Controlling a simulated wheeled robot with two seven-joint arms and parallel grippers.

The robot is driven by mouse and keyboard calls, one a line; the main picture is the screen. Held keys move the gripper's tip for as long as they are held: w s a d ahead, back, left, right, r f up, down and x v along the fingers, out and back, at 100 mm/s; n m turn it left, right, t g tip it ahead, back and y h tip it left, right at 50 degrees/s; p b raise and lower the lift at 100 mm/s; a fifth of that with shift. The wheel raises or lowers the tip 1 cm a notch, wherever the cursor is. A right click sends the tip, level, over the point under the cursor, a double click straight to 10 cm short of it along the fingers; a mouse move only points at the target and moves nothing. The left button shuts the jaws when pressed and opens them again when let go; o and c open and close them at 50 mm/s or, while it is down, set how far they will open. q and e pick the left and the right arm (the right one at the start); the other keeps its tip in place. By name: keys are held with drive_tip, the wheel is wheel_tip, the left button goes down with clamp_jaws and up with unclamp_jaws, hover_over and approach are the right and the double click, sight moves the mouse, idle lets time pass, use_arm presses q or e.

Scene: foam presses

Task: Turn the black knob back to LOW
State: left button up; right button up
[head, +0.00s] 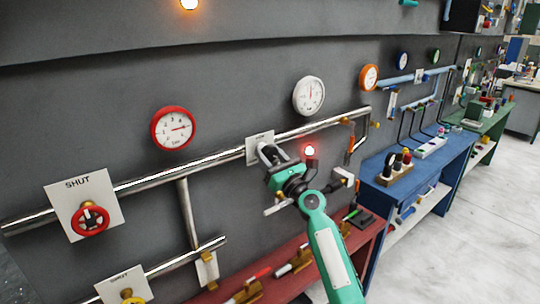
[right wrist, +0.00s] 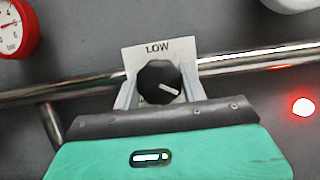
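The black knob (right wrist: 159,82) sits on a pale plate marked LOW (right wrist: 158,46), on the wall pipe. Its white pointer line points right and slightly down, not up at the LOW mark. My right gripper (right wrist: 160,80) is at the knob, with one finger on each side of it. I cannot tell whether the fingers press on the knob or stand just clear. In the head view my right gripper (head: 268,154) reaches the plate (head: 259,140) and hides most of the knob. My left gripper is not in view.
A lit red lamp (head: 310,151) is close to the right of my gripper. A red-rimmed gauge (head: 174,128) and a white gauge (head: 308,95) hang above the pipe. A red wheel valve marked SHUT (head: 90,219) is at left. A red bench (head: 288,262) runs below.

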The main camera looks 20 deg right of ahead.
drive_tip(key=c, duration=0.3)
drive_tip(key=shift+f, duration=0.1)
